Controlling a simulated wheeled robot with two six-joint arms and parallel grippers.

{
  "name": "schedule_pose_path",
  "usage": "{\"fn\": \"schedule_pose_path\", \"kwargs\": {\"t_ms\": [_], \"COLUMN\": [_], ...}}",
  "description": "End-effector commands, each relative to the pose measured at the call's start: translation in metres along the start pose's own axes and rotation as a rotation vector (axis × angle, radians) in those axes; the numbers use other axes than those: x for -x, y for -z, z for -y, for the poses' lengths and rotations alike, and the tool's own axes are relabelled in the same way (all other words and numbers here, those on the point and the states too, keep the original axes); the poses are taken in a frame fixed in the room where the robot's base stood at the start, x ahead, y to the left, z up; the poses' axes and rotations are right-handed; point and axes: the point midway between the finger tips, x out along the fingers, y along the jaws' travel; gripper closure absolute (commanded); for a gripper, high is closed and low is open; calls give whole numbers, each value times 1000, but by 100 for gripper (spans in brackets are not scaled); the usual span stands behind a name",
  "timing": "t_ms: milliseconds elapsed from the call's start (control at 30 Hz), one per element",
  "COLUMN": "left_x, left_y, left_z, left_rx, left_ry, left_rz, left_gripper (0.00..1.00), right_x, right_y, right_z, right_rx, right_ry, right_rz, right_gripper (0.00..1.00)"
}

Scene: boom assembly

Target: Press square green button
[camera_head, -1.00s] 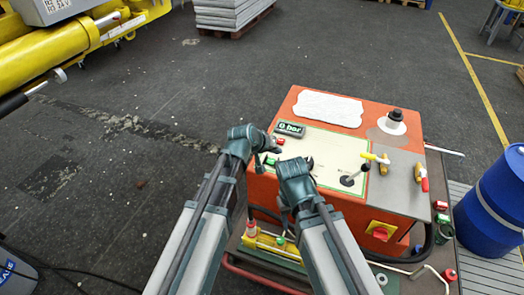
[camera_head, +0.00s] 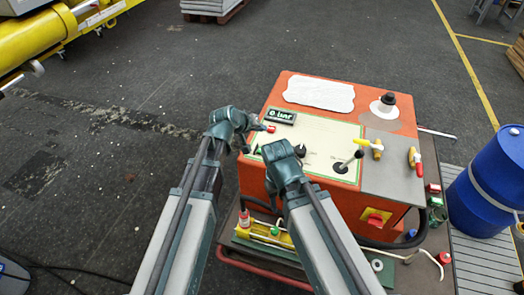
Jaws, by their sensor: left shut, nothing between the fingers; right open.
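The orange control box (camera_head: 385,205) has a cream panel (camera_head: 325,140) on top. A small green button (camera_head: 258,150) shows at the panel's left edge, partly hidden by my arms; I cannot tell its shape. A red button (camera_head: 269,128) lies just above it, under a pressure display (camera_head: 282,116). My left gripper (camera_head: 250,127) is shut and empty, over the panel's left edge beside the red button. I cannot tell whether it touches anything. My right gripper (camera_head: 272,190) is open, lower down at the box's near left side, mostly hidden by its own wrist.
A black lever (camera_head: 348,161) and yellow valve handles (camera_head: 370,147) stand on the right of the box top. A red knob on a yellow plate (camera_head: 375,219) is on its front. A blue barrel (camera_head: 490,185) stands right. Small items lie on the lower shelf.

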Motion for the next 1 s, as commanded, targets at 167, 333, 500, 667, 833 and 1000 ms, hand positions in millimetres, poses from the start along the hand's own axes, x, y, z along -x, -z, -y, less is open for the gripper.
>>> {"fn": "schedule_pose_path", "kwargs": {"t_ms": [167, 333, 500, 667, 833, 1000], "left_x": [-16, -32, -48, -56, -57, -56], "left_y": [-11, -23, -35, -41, -42, -41], "left_z": [11, 23, 35, 41, 41, 41], "left_rx": [0, 0, 0, 0, 0, 0], "left_ry": [0, 0, 0, 0, 0, 0], "left_rz": [0, 0, 0, 0, 0, 0], "left_gripper": [100, 100, 100, 100, 100, 100], "right_x": [-22, -46, -68, -80, -81, -80], "right_y": [1, 3, 4, 5, 5, 5], "right_z": [2, 4, 7, 8, 8, 8], "right_rx": [0, 0, 1, 1, 1, 1], "right_ry": [0, 0, 0, 0, 0, 0], "right_rz": [0, 0, 0, 0, 0, 0], "right_gripper": [50, 50, 50, 50, 50, 50]}}
